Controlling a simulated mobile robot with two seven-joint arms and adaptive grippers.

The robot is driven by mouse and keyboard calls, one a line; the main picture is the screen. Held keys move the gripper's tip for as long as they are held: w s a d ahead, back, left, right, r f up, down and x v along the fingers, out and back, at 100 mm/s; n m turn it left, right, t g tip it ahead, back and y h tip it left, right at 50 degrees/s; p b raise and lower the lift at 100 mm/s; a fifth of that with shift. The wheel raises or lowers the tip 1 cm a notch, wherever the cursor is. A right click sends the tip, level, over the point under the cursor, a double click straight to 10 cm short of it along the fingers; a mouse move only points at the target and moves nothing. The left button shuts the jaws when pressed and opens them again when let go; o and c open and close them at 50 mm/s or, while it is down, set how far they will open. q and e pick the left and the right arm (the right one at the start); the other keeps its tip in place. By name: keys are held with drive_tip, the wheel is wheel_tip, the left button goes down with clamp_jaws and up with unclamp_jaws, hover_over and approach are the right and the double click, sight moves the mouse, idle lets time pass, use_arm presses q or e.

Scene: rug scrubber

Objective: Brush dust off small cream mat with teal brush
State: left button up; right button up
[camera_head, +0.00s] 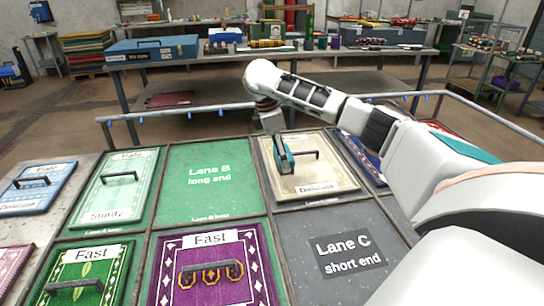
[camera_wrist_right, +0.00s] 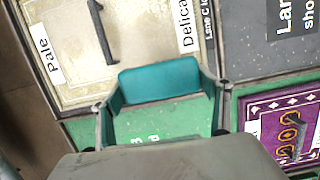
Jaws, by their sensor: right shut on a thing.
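The small cream mat (camera_head: 325,176) lies at the back, right of centre, with a dark handle across its middle. Labels reading "Pale" and "Delicate" show on it in the right wrist view (camera_wrist_right: 62,30), with pale specks on its surface. My right gripper (camera_head: 281,150) is over the left part of the mat, shut on the teal brush (camera_head: 285,158). The brush spans between both fingers in the right wrist view (camera_wrist_right: 158,84). Whether its underside touches the mat cannot be told. My left gripper is not in view.
Green "Lane B long end" panel (camera_head: 208,202) is empty, left of the mat. Grey "Lane C short end" panel (camera_head: 310,282) is bare in front. A purple "Fast" mat (camera_head: 210,287) and green mats lie nearby. A metal rail (camera_head: 190,112) runs behind; a bench with a blue toolbox (camera_head: 152,50) stands beyond.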

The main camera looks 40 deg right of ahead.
drive_tip(key=shift+w+f, duration=0.1)
drive_tip(key=shift+f, duration=0.05)
drive_tip(key=b+x, duration=0.3)
drive_tip(key=b, duration=0.1)
drive_tip(key=shift+w+a+f, duration=0.2)
drive_tip(key=shift+a+f, duration=0.05)
drive_tip(key=shift+f, duration=0.15)
drive_tip(key=shift+f+b, duration=0.45)
drive_tip(key=shift+b, duration=0.2)
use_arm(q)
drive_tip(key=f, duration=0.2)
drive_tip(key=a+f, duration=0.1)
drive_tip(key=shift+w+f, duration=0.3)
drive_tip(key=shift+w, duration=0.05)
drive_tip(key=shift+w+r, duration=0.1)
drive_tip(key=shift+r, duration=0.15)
use_arm(e)
drive_tip(key=shift+r, duration=0.15)
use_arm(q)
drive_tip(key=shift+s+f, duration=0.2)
use_arm(e)
drive_tip(key=shift+f, duration=0.3)
drive_tip(key=shift+f, duration=0.35)
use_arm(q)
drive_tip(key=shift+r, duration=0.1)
